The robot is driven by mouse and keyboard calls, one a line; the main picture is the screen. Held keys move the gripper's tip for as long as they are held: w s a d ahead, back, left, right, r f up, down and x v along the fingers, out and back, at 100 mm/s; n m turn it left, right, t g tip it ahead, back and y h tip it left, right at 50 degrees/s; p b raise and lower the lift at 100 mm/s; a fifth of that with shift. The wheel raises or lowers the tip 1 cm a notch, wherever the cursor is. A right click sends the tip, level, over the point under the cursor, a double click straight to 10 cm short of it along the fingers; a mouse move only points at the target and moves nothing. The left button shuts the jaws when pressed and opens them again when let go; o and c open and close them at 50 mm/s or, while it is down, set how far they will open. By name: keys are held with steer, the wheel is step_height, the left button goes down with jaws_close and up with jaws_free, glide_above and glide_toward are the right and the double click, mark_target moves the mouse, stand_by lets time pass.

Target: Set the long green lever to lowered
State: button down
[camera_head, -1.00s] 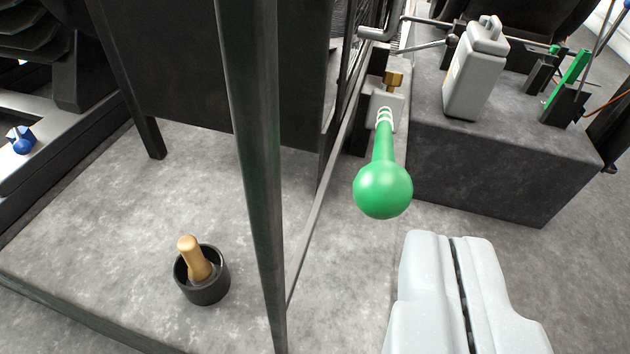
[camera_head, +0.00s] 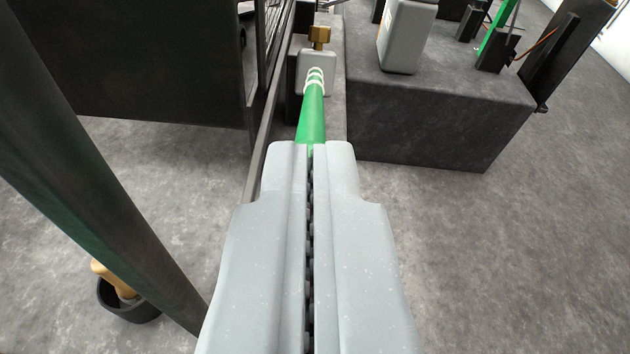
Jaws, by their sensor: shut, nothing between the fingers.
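The long green lever (camera_head: 313,118) runs from a grey block with a brass fitting (camera_head: 319,38) toward me, with pale rings near its far end. Its near end and round green knob are hidden behind my gripper. My gripper (camera_head: 312,148) is shut with its fingers together and nothing between them. Its tips lie in line with the lever's shaft in the picture. I cannot tell whether they touch the lever or its knob.
A dark post (camera_head: 95,160) slants across the left side, close by. A dark cup with a wooden-handled tool (camera_head: 125,300) stands at lower left. A dark stone block (camera_head: 435,120) at upper right bears a grey canister (camera_head: 405,38). The floor at right is clear.

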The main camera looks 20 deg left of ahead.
steer(key=shift+b+x, duration=0.4)
steer(key=shift+x, duration=2)
